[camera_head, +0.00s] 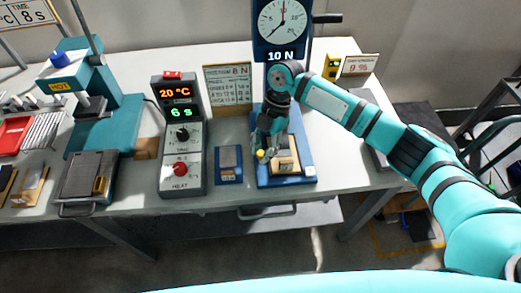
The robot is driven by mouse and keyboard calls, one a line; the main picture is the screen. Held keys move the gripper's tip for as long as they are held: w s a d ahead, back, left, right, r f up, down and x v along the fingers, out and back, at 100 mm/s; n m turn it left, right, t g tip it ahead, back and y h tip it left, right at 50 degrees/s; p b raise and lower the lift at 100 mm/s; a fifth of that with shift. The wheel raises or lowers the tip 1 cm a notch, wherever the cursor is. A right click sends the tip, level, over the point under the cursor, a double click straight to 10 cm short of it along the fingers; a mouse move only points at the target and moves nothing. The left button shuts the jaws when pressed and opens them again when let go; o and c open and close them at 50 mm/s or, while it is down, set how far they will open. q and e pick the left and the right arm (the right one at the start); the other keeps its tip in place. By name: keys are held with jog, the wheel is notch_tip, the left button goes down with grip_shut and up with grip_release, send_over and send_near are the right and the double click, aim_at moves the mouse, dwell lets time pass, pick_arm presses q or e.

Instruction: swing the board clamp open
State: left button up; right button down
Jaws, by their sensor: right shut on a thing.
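The blue test stand (305,165) stands at the front middle of the table, under the round force dial. A tan board (289,166) lies on its base, with a small metal clamp part (285,143) just behind it. My right gripper (264,140) points down at the left side of this fixture. It is shut on a part of the clamp, close to a small yellow knob (261,155). The exact grip and much of the clamp are hidden behind the fingers. My left gripper is not in view.
A grey heater controller (182,180) and a small blue block fixture (229,177) stand left of the stand. A teal press (115,120) is further left. A yellow meter (331,67) is behind my right arm. White tabletop (335,160) right of the stand is clear.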

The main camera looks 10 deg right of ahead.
jog(key=shift+r, duration=0.1)
dwell(0.3)
jog(key=c, duration=1.1)
grip_release()
jog(key=v, duration=1.2)
